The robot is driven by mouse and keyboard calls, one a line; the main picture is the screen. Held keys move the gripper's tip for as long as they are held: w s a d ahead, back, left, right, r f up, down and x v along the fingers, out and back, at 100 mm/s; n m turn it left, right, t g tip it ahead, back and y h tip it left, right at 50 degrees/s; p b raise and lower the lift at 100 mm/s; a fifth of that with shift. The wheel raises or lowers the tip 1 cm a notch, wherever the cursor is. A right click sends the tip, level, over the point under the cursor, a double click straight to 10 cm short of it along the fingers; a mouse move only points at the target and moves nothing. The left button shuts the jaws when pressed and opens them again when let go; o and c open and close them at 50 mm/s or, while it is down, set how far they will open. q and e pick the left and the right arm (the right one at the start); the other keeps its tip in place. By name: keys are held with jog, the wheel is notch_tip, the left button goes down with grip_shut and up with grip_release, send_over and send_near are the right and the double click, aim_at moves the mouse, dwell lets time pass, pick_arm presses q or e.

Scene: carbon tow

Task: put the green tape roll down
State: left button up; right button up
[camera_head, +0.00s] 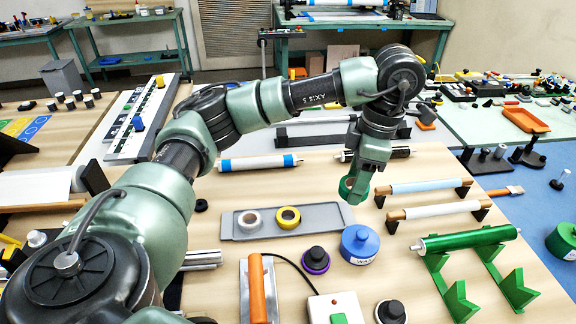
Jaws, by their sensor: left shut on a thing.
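My left gripper (358,180) points down over the wooden table and is shut on the green tape roll (347,192). The roll is tilted and partly hidden by the gripper. It shows just right of the grey tray (318,217); I cannot tell its exact height above the table. The right part of the tray is bare. My right gripper is out of view.
A blue lidded tub (360,245) and a purple-based black knob (316,259) stand in front of the tray. Rollers on black stands (430,186) lie to the right, with a green roller on green stands (470,240). A blue-ended roller (258,162) lies behind the tray.

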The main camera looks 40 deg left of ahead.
pick_arm(q)
jog(key=w+a+r+n+h+p, duration=0.1)
jog(key=w+a+n, duration=0.2)
jog(key=n, duration=0.8)
jog(key=n+h+p, duration=0.2)
jog(key=n, duration=1.7)
send_over(326, 218)
jog(key=shift+t, duration=0.4)
jog(key=f, duration=0.5)
jog(key=f+p, duration=0.1)
jog(key=f, duration=0.9)
jog(key=shift+a+p, duration=0.25)
jog(key=shift+p, duration=0.05)
notch_tip(326, 218, down, 4)
jog(key=shift+r+p, duration=0.2)
jog(key=shift+p, duration=0.1)
jog(key=shift+f, duration=0.4)
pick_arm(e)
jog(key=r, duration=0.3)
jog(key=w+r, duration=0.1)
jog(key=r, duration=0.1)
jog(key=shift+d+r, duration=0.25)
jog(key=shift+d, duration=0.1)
pick_arm(q)
jog(key=o, duration=1.1)
jog(key=shift+f, duration=0.1)
jog(key=shift+c, duration=0.2)
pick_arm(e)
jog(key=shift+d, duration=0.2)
